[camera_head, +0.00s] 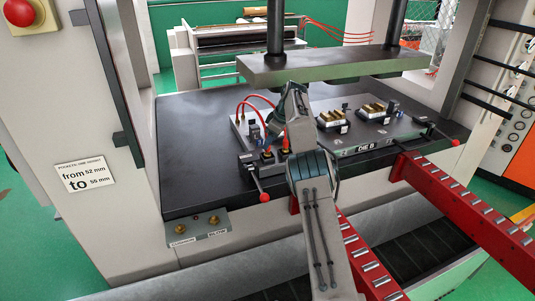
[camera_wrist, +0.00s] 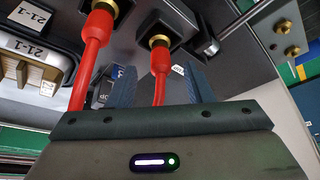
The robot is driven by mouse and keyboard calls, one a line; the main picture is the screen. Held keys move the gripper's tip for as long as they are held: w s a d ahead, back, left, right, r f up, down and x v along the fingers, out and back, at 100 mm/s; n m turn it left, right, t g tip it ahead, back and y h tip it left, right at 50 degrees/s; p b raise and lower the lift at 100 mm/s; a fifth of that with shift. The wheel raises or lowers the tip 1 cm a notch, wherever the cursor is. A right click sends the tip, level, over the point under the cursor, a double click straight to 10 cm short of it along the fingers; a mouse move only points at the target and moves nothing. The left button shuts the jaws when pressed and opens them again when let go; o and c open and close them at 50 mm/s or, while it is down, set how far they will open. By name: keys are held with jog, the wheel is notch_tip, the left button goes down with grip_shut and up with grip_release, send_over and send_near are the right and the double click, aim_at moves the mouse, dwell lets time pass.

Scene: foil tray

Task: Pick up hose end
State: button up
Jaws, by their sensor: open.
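In the wrist view, a red hose end (camera_wrist: 160,62) hangs from a brass fitting (camera_wrist: 159,40) on a dark block. It lies between the two blue-grey fingers of my gripper (camera_wrist: 158,72), which are apart. I cannot tell whether either finger touches it. A second red hose (camera_wrist: 95,45) runs down from another brass fitting, to the left of the left finger. In the head view, red hose (camera_head: 258,97) arches above the left part of the die plate, near brass fittings (camera_head: 267,154). My arm hides my gripper and part of the hoses there.
The die plate (camera_head: 365,147), marked DIE B, carries brass-coloured blocks (camera_head: 332,117) on the dark press table (camera_head: 190,150). A thick press plate (camera_head: 335,66) hangs above it. Red roller rails (camera_head: 480,210) extend at right.

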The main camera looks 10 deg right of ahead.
aim_at(267, 152)
jog(key=x, duration=0.3)
jog(key=shift+a+f, duration=0.1)
jog(key=shift+f, duration=0.1)
grip_shut()
jog(key=shift+r, duration=0.1)
